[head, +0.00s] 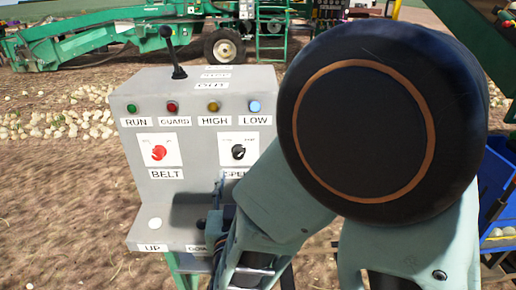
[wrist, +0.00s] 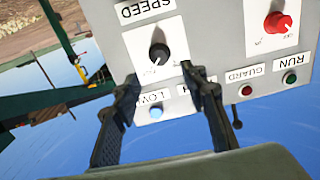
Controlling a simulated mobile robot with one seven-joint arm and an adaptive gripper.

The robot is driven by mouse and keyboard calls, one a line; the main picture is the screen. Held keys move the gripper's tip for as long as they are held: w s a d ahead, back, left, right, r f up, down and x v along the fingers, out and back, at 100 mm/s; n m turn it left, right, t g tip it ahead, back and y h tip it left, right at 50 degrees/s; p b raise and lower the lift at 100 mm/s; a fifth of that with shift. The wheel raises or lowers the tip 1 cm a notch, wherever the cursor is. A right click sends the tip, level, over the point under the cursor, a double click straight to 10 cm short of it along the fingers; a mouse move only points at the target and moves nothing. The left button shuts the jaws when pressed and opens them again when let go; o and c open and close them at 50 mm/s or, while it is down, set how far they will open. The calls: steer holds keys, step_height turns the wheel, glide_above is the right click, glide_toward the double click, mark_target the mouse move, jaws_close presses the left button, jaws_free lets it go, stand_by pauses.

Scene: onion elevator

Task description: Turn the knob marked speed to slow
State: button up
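The black speed knob (head: 238,152) sits on a white plate on the right of the grey control box, above a partly hidden SPEED label (head: 236,174). In the wrist view, which is upside down, the knob (wrist: 159,54) shows between and just beyond my fingertips. Its exact pointer setting is too small to read. My gripper (wrist: 158,74) is open and empty, one finger on each side of the knob's line, apparently not touching it. In the head view my arm hides most of the gripper; a fingertip (head: 218,188) shows below the knob.
The box (head: 190,190) also carries a red belt knob (head: 158,152), RUN, GUARD, HIGH and LOW lamps, and a black lever (head: 174,55) on top. A white button (head: 155,223) is on the lower ledge. A blue crate (head: 497,205) stands at right.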

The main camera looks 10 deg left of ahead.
mark_target(238, 157)
steer(key=x, duration=1)
steer(key=shift+d+f, duration=0.1)
steer(key=shift+f, duration=0.05)
jaws_close()
